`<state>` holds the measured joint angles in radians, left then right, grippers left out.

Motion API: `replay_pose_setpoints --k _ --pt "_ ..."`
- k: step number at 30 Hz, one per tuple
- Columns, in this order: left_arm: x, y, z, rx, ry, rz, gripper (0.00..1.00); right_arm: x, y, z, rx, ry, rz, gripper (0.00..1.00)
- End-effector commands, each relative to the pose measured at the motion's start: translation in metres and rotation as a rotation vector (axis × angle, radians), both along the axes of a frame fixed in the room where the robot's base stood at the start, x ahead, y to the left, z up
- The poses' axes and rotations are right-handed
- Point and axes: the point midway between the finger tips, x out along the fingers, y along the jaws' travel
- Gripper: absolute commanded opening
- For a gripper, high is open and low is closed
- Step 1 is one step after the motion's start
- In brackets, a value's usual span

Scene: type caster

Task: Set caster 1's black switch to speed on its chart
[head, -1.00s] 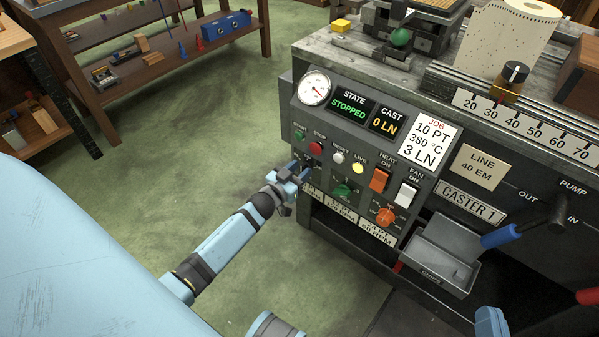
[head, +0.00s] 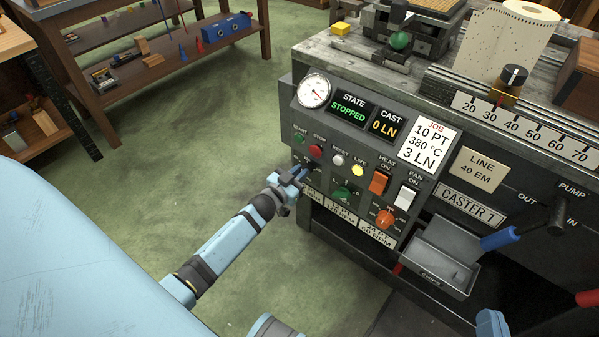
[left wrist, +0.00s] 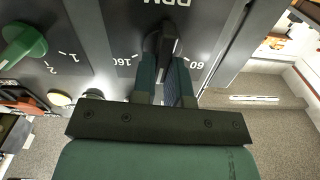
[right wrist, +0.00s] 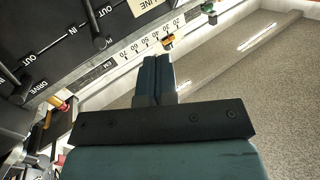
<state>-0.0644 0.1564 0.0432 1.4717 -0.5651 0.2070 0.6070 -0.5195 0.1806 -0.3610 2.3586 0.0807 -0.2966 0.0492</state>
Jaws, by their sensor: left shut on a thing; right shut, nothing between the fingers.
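The black switch (left wrist: 168,38) shows in the left wrist view between the marks 160 and 60, under upside-down RPM lettering. My left gripper (left wrist: 167,85) is shut on it; in the head view the gripper (head: 301,174) covers the switch at the panel's lower left. I cannot tell which mark the switch points to. The chart (head: 343,214) is a row of plates along the panel's lower edge, its left part hidden by the gripper; its right plate reads 24 PT, 60 RPM. The job card (head: 430,143) reads 10 PT, 380 °C, 3 LN. My right gripper (right wrist: 152,68) is shut and empty.
Above sit the START and STOP buttons, an orange heat switch (head: 379,182) and a white fan switch (head: 405,197). The caster 1 plate (head: 469,204) is to the right. Green floor left of the machine is clear.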

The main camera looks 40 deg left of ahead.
Motion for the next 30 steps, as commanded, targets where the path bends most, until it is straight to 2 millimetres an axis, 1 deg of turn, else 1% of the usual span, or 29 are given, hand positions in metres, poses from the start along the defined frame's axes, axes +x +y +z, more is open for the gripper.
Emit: replay_pose_setpoints --k 8,19,25,30 --pt "0.0 -0.003 0.0 0.224 -0.017 0.001 0.0 0.0 -0.005 -0.007 -0.02 0.045 -0.018 0.0" --pt "-0.001 -0.007 -0.003 0.573 -0.045 0.0 0.0 -0.006 -0.006 -0.023 -0.04 0.091 -0.017 0.0" --pt "-0.001 -0.009 -0.005 0.733 -0.057 0.0 0.0 -0.004 -0.005 -0.02 -0.035 0.074 -0.016 0.0" --pt "-0.001 -0.01 -0.006 0.836 -0.065 0.0 0.0 -0.002 -0.005 -0.01 -0.023 0.047 -0.014 0.0"
